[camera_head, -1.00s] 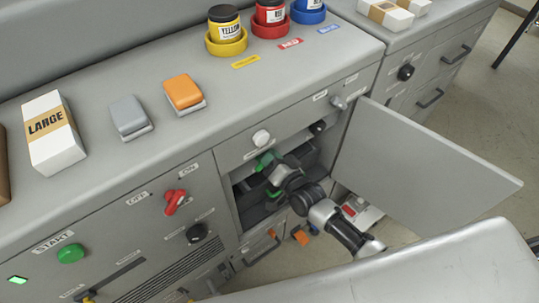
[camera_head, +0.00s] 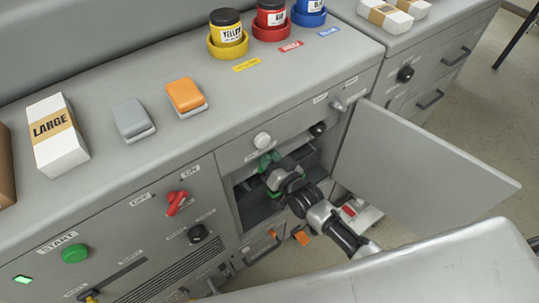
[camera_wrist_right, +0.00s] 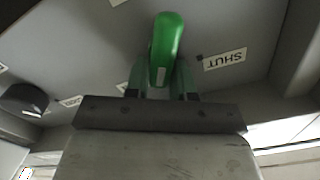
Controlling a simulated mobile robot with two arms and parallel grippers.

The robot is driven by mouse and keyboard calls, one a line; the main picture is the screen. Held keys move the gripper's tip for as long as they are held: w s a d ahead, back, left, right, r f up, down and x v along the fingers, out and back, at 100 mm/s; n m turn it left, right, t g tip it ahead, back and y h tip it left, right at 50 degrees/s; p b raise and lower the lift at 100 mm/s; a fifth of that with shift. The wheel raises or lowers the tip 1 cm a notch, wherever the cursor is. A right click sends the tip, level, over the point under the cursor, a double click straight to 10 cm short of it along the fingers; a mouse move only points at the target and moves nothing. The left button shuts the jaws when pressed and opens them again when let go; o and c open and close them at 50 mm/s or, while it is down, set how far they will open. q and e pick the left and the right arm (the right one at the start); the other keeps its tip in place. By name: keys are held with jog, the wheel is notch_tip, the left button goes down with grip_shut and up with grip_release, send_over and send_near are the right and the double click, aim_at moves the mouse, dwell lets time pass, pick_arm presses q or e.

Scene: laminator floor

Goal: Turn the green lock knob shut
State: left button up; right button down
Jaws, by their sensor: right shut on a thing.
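The green lock knob (camera_wrist_right: 166,42) is a rounded green handle inside the open cabinet. In the right wrist view it points up the picture, a little left of the "SHUT" label (camera_wrist_right: 225,59). My right gripper (camera_wrist_right: 160,78) is shut on the knob, one finger on each side of it. In the head view my right gripper (camera_head: 277,178) reaches into the cabinet opening, and the knob (camera_head: 267,159) is partly hidden behind my wrist. My left gripper is not in view.
The cabinet door (camera_head: 425,165) stands wide open to the right of my arm. A second label (camera_wrist_right: 72,101), too blurred to read, is left of the knob. A red switch (camera_head: 177,203) is on the panel to the left.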

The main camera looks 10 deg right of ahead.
aim_at(260, 170)
jog(key=n, duration=0.3)
jog(key=shift+s+a+r+n+p, duration=0.1)
jog(key=shift+s+a+n+p, duration=0.1)
jog(key=shift+a+n+p, duration=0.2)
jog(key=n, duration=0.3)
jog(key=shift+s+a+n, duration=0.15)
jog(key=shift+a+n, duration=0.15)
jog(key=shift+a, duration=0.05)
jog(key=n, duration=0.2)
jog(key=shift+s+a+f+n, duration=0.1)
jog(key=shift+a+f+n, duration=0.1)
jog(key=shift+a+n, duration=0.1)
jog(key=shift+s+a+f+n+b, duration=0.1)
jog(key=shift+n+b, duration=0.05)
jog(key=shift+n, duration=0.6)
jog(key=shift+a+f+n+b, duration=0.1)
jog(key=shift+n+b, duration=0.1)
jog(key=shift+n, duration=0.5)
jog(key=shift+s+a+f+n+b, duration=0.1)
jog(key=shift+n+b, duration=0.05)
jog(key=shift+n, duration=0.6)
jog(key=c, duration=1)
grip_release()
jog(key=shift+w+r, duration=0.1)
jog(key=b+v, duration=0.1)
jog(key=v, duration=1)
